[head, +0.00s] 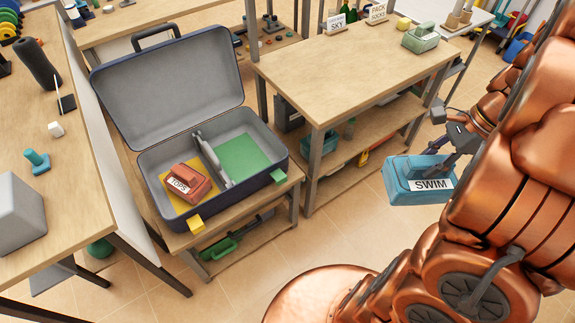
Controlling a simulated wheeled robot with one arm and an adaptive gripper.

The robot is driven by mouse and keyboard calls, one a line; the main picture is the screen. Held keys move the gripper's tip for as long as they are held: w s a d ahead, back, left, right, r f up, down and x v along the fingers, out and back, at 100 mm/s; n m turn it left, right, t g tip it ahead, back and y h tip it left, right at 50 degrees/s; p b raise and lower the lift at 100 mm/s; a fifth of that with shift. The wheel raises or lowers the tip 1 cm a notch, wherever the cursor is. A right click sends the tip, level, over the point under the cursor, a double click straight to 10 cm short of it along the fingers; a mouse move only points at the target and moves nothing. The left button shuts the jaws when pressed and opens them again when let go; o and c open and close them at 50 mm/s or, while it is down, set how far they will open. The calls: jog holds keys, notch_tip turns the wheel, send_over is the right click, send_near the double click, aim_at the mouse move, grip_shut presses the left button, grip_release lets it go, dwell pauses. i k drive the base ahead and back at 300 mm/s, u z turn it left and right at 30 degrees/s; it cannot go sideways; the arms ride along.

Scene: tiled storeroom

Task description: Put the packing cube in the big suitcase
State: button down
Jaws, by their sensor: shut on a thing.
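My gripper (462,139) is shut on a blue packing cube (404,185) labelled SWIM. It holds the cube in the air to the right of the middle table, over the tiled floor. The big suitcase (273,156) lies open on a low wooden bench at the left centre, its grey-lined lid raised at the back. A red packing cube (187,187) labelled TOPS sits on a yellow patch in its left compartment. A grey divider (212,160) stands between the compartments. The right compartment has a bare green patch (243,158). My gripper is well apart from the suitcase.
A wooden table (345,70) stands between the suitcase and the back right, with a green case (420,38) and signs on its far end. A left table (25,130) holds a grey block and small items. The floor before the bench is clear.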

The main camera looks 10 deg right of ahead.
aim_at(243, 160)
jog(key=u, duration=1.45)
jog(key=i, duration=1)
